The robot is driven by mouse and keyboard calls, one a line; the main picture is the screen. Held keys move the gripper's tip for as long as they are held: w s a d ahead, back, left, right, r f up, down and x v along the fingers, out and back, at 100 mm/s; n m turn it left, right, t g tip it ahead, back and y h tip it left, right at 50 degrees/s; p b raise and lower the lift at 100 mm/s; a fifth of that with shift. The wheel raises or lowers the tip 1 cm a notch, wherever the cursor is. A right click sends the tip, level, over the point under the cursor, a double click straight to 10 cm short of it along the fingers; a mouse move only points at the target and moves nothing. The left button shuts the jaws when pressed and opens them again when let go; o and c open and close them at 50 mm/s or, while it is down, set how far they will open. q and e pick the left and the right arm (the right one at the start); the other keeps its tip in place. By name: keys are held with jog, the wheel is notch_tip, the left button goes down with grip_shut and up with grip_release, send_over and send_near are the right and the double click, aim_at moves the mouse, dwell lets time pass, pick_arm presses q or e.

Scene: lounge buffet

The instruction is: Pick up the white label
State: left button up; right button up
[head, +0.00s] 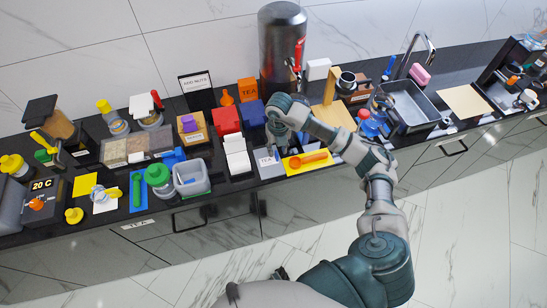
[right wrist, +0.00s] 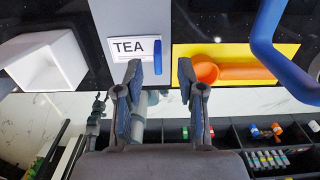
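The white label (right wrist: 132,48) reads TEA in black and lies on a grey mat (right wrist: 130,14) in the right wrist view. A small blue upright piece (right wrist: 157,58) is at its right end. In the head view the label (head: 267,160) is small, near the counter's front edge. My right gripper (right wrist: 165,84) is open and empty, its two fingers apart just in front of the label, not closed on it. In the head view the right hand (head: 273,142) hangs right above it. A small dark part, likely my left gripper (head: 280,273), shows low in the head view; its fingers are unclear.
A yellow mat (right wrist: 290,55) with an orange scoop (right wrist: 235,72) lies right of the label. A white open box (right wrist: 45,62) stands left. A blue bent handle (right wrist: 280,50) rises at the right.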

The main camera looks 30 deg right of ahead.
aim_at(277, 153)
notch_tip(277, 153, down, 4)
jog(key=shift+w, duration=0.1)
grip_shut()
pick_arm(q)
jog(key=shift+s+a, duration=0.15)
jog(key=shift+s, duration=0.4)
pick_arm(e)
jog(key=shift+r, duration=0.15)
jog(key=shift+r, duration=0.2)
notch_tip(277, 153, up, 3)
jog(key=shift+r, duration=0.1)
pick_arm(q)
jog(key=shift+w+d+r+p, duration=0.2)
jog(key=shift+w+r+p, duration=0.2)
jog(key=shift+w+r, duration=0.55)
jog(key=shift+w+d+r+p, duration=0.2)
jog(key=shift+w+r+p, duration=0.3)
jog(key=shift+w, duration=0.65)
pick_arm(e)
jog(key=s+a+r, duration=0.2)
jog(key=s+a, duration=0.1)
jog(key=s, duration=0.4)
jog(key=s+a+r, duration=0.3)
jog(key=s+a, duration=0.1)
jog(key=s, duration=0.3)
jog(key=shift+a+r, duration=0.15)
jog(key=shift+a, duration=0.15)
